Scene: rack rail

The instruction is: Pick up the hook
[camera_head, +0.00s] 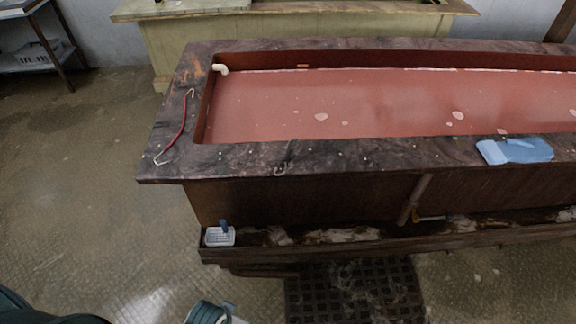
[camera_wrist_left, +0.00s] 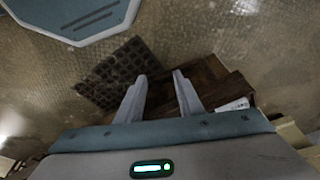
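A thin hook with a red middle and bare metal bent ends (camera_head: 180,130) lies on the left rim of the dark stone tub (camera_head: 225,160). A small dark hook-like piece (camera_head: 287,158) lies on the front rim; its exact shape is hard to tell. My left gripper (camera_wrist_left: 159,76) is open, with its two fingers apart and nothing between them. It is low, above the floor in front of the tub, well away from the red hook. The wrist view does not show the red hook. My right gripper is in neither view.
A blue cloth or glove (camera_head: 515,150) lies on the right of the front rim. A dark floor grate (camera_head: 355,290) lies in front. Reddish liquid (camera_head: 390,105) fills the tub.

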